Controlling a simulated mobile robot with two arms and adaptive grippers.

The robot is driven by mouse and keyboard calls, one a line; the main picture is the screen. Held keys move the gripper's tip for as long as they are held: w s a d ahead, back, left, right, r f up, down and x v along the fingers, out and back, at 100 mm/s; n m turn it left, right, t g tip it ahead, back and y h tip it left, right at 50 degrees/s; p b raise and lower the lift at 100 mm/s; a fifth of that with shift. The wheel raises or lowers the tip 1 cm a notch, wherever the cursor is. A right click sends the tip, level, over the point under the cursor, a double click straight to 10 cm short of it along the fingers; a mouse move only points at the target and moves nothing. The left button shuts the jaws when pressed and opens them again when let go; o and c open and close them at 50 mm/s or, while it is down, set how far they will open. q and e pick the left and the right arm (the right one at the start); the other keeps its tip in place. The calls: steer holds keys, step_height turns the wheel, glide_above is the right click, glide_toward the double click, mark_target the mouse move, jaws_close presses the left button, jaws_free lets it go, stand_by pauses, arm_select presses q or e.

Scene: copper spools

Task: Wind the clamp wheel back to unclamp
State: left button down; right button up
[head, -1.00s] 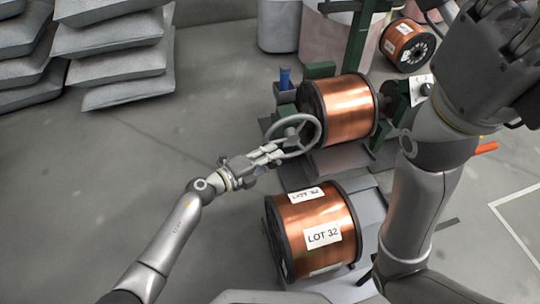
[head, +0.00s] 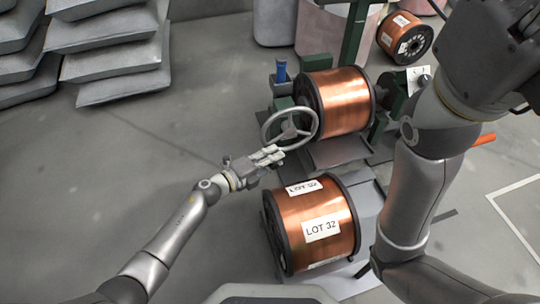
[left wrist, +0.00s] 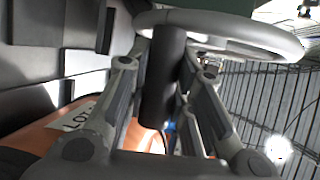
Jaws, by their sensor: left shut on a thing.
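The clamp wheel (head: 313,112) is a grey spoked handwheel at the left end of the winding stand, beside the mounted copper spool (head: 340,100). Its pale rim (left wrist: 265,38) also crosses the top of the left wrist view. My left gripper (head: 276,155) is at the wheel's lower left rim. In the left wrist view, its fingers (left wrist: 160,85) are closed around a dark cylindrical handle (left wrist: 160,100) that hangs from the rim. My right arm's dark end (head: 490,65) is large at the upper right; its fingertips cannot be made out.
A second copper spool labelled LOT 32 (head: 315,230) rests on a grey plate just in front of the stand. Another spool (head: 404,38) lies at the back right. Grey sacks (head: 110,65) are stacked at the upper left. The floor left of the wheel is clear.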

arm_select(q)
steer(key=shift+f, duration=0.5)
steer(key=c, duration=1.3)
jaws_free()
steer(key=shift+o, duration=0.2)
steer(key=shift+d+r, duration=0.1)
steer(key=shift+r, duration=0.05)
steer(key=v, duration=1.2)
